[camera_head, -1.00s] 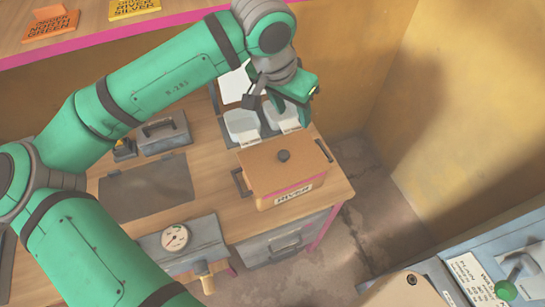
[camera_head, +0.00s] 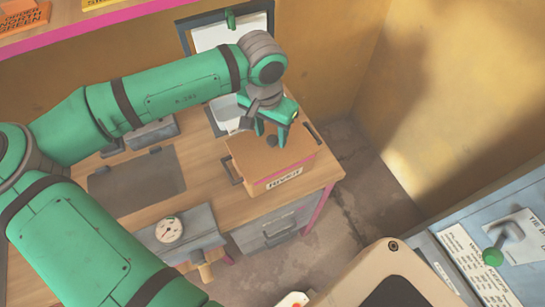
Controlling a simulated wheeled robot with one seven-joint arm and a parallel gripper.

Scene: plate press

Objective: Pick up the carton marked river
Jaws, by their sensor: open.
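The carton marked river (camera_head: 297,167) is an orange-brown box with a round knob on its lid, side handles and a label on its pink-striped front. It stands upright on the right end of the wooden workbench (camera_head: 222,196). My gripper (camera_head: 271,133) is open and points down above the lid, with its green fingers around or just beside the knob. Whether the fingers touch the knob or lid cannot be told. The fingers and wrist hide part of the carton's far side.
A gauge unit (camera_head: 168,229) stands at the bench's front, and a dark flat plate (camera_head: 137,183) lies left of the carton. A pale tray (camera_head: 228,113) is behind it. Yellow walls close the back and right. A grey panel with a green-knobbed lever (camera_head: 493,257) is at the lower right.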

